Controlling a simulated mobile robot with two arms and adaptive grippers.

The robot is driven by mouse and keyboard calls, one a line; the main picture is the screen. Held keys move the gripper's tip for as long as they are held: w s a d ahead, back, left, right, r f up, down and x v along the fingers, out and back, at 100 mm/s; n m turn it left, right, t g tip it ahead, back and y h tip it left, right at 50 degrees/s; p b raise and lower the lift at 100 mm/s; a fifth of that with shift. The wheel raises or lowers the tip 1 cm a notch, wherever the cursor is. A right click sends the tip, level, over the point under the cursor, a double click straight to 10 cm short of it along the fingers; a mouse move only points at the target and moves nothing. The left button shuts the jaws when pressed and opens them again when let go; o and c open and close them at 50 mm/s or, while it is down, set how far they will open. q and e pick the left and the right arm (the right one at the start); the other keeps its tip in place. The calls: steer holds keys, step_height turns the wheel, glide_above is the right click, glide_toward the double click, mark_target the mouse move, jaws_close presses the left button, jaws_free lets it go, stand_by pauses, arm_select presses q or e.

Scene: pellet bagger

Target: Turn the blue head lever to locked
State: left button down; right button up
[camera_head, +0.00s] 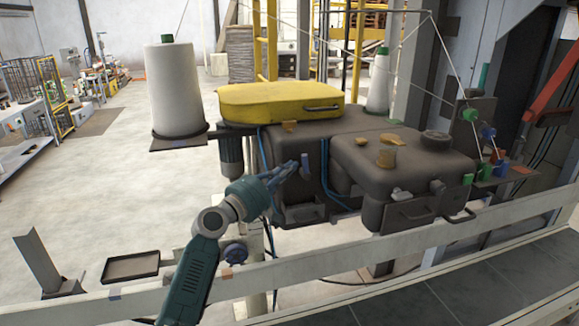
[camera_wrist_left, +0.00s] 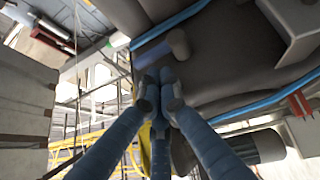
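The dark sewing head (camera_head: 345,130) hangs in the middle of the head view, with a yellow cover on top. A small blue lever (camera_head: 305,166) sticks out from its left-hand side; the lever's lock marking cannot be read. My left gripper (camera_head: 290,169) is just left of the lever, pointing at it. In the left wrist view, the three blue fingers of my left gripper (camera_wrist_left: 162,88) come together at their tips with nothing seen between them. A blue-grey stub (camera_wrist_left: 162,48), which looks like the lever, lies just beyond the tips; contact cannot be told. My right gripper is not in view.
Blue cables (camera_head: 325,185) hang beside the head. A white thread cone (camera_head: 177,92) stands on a bracket at left. An empty dark tray (camera_head: 131,266) sits low at left.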

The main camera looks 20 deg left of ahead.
arm_select(q)
steer(key=shift+w+d, duration=0.15)
steer(key=shift+w, duration=0.1)
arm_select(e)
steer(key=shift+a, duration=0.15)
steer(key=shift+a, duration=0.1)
arm_select(q)
steer(key=shift+w+d+r, duration=0.25)
steer(key=shift+d+r, duration=0.2)
steer(key=shift+d, duration=0.1)
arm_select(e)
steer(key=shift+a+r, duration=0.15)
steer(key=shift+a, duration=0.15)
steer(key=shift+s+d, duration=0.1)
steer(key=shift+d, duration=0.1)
